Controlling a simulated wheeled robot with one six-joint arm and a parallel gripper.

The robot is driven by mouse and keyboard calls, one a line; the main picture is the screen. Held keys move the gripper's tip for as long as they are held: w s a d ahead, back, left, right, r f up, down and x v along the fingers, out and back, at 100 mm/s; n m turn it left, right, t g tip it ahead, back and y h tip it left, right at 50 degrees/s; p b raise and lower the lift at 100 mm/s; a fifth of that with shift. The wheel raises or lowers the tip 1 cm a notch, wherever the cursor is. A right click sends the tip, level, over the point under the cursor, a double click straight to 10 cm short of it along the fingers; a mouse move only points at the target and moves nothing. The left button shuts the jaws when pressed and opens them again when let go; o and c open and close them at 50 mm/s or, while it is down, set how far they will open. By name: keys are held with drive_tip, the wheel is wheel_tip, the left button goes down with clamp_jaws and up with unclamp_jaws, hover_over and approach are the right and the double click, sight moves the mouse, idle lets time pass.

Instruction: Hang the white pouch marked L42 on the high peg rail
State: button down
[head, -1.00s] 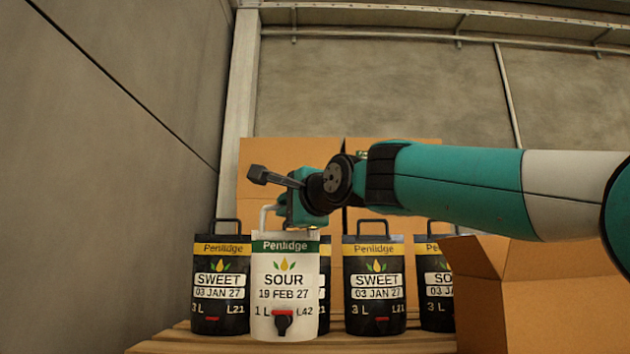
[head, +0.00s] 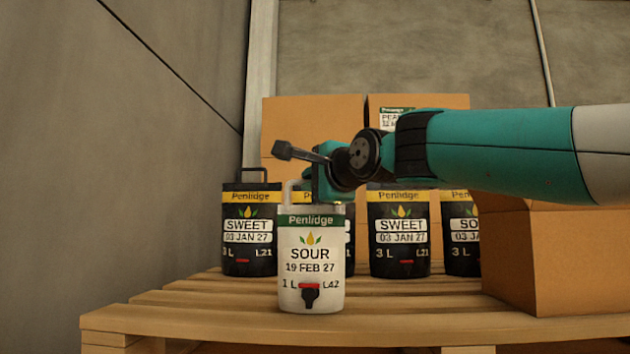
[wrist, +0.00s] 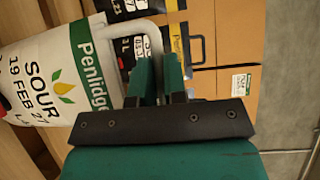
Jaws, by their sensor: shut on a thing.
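The white pouch marked L42 (head: 311,262) reads "SOUR 19 FEB 27, 1 L", with a green Penlidge band, a red and black tap and a white handle. It is upright in front of the black pouches, over the pallet; I cannot tell whether its base touches the slats. My gripper (head: 308,190) is at its top, shut on its handle. In the wrist view the white pouch (wrist: 55,75) lies to the left of my gripper (wrist: 160,85), with the handle running to the fingers. The high peg rail is not clearly in view now.
Several black pouches stand behind on the wooden pallet (head: 200,325), such as a SWEET L21 one (head: 250,230) and another SWEET one (head: 399,235). Cardboard boxes (head: 312,125) stand at the back. An open carton (head: 560,255) is at right. A grey wall (head: 110,150) is at left.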

drive_tip(key=shift+r, duration=0.1)
drive_tip(key=c, duration=1.6)
unclamp_jaws()
drive_tip(key=shift+f, duration=0.3)
drive_tip(key=o, duration=0.4)
drive_tip(key=shift+r, duration=0.1)
drive_tip(key=shift+o, duration=0.2)
drive_tip(key=b+v, duration=0.6)
drive_tip(key=v, duration=0.6)
drive_tip(key=shift+b, duration=0.4)
drive_tip(key=shift+r, duration=0.15)
